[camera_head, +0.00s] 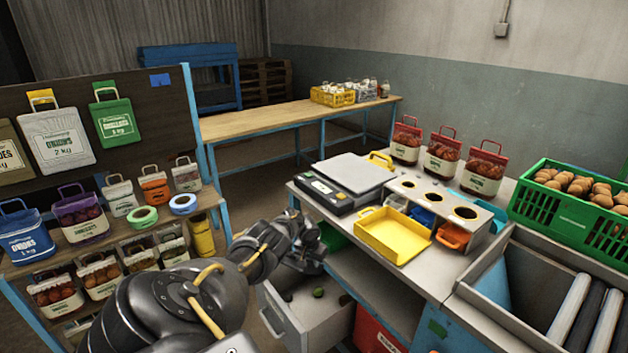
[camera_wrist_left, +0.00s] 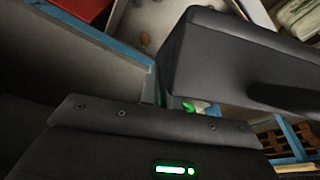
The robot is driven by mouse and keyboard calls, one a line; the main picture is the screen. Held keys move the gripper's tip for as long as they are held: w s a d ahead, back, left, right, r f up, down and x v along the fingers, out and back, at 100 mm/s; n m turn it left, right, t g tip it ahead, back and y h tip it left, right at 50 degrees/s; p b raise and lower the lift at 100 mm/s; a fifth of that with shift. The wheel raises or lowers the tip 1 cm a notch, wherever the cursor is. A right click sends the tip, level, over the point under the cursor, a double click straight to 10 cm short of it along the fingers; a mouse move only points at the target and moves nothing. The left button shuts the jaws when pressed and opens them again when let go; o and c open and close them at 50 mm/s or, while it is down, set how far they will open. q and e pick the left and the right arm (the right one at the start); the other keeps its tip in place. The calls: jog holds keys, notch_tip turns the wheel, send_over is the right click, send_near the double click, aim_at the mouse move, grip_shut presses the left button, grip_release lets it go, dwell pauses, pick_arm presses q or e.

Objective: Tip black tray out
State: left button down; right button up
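My left gripper (camera_head: 308,258) is dark and points down over an open grey drawer or bin (camera_head: 290,318) below the bench. I cannot pick out a black tray for sure in the head view; any dark tray there blends with the dark gripper. In the left wrist view a large dark box-like shape (camera_wrist_left: 230,60) fills the upper right, and I cannot tell whether it is a tray or part of the gripper. A small green piece (camera_wrist_left: 188,106) shows beside it. The drawer holds a green piece (camera_head: 318,292) and a few small dark bits. My right gripper is not in view.
A yellow tray (camera_head: 393,236) sits at the bench's near edge, by a scale (camera_head: 352,174) and a holed stand (camera_head: 435,196) with blue and orange trays. A green crate of potatoes (camera_head: 565,215) stands right. A shelf with sacks (camera_head: 95,215) stands left.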

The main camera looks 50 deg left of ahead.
pick_arm(q)
jog(key=r+t+y+p, duration=0.1)
jog(key=t+p, duration=0.1)
jog(key=p, duration=0.2)
jog(key=r+t+y+p, duration=0.1)
jog(key=r+t+p, duration=0.1)
jog(key=p, duration=0.3)
jog(key=shift+s+d+t, duration=0.15)
jog(key=shift+s+t, duration=0.05)
jog(key=shift+t, duration=0.4)
jog(key=shift+t+y, duration=0.4)
jog(key=shift+t, duration=0.3)
jog(key=shift+r+t+b, duration=0.25)
jog(key=shift+t+b, duration=0.4)
jog(key=shift+t, duration=0.05)
jog(key=shift+w+r+t+y, duration=0.1)
jog(key=shift+r+t+y, duration=0.1)
jog(key=shift+t+y, duration=0.2)
jog(key=shift+w+r, duration=0.1)
jog(key=shift+r, duration=0.1)
